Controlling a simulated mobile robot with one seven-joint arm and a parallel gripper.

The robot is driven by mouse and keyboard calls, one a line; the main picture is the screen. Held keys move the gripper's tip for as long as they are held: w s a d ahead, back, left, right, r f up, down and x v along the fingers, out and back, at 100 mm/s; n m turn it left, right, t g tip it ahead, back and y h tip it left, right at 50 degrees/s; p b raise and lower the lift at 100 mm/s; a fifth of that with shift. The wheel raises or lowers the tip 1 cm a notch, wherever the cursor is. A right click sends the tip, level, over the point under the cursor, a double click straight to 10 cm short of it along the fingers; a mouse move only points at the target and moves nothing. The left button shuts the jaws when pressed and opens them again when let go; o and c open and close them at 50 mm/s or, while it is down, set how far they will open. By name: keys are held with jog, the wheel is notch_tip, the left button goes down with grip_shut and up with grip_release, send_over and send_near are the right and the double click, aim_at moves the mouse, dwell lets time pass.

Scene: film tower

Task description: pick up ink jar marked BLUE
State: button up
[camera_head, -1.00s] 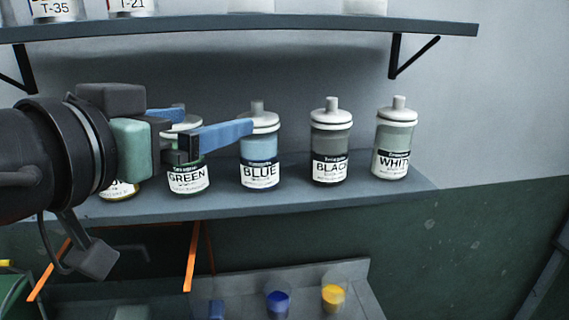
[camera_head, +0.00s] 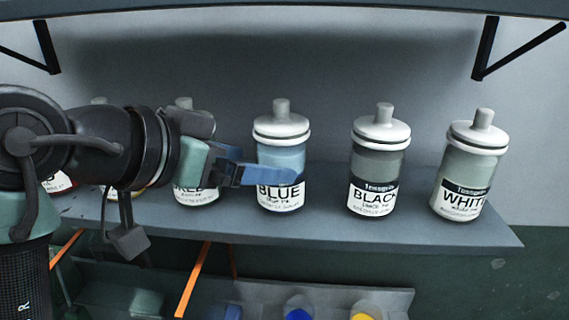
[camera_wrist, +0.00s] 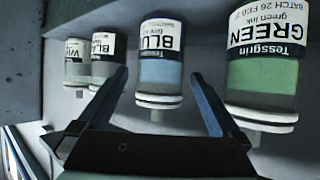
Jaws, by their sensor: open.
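The ink jar marked BLUE (camera_head: 283,160) stands upright on the shelf, with a white lid, a blue body and a white label. My gripper (camera_head: 254,168) comes in from the left, its blue fingers overlapping the left part of that jar in the head view. In the wrist view, which is upside down, the BLUE jar (camera_wrist: 160,82) shows between the two spread fingers of my gripper (camera_wrist: 160,74). The gripper is open and holds nothing. Whether a finger touches the jar, I cannot tell.
The GREEN jar (camera_wrist: 262,85) stands close beside one finger and is partly hidden in the head view. The BLACK jar (camera_head: 378,165) and WHITE jar (camera_head: 468,170) stand to the right on the shelf (camera_head: 400,232). An upper shelf (camera_head: 300,8) runs above.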

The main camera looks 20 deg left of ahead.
jog(key=p+x, duration=0.2)
jog(key=x, duration=0.5)
jog(key=shift+w+a+p, duration=0.1)
jog(key=shift+w+p, duration=0.1)
jog(key=shift+p, duration=0.1)
jog(key=c, duration=1.6)
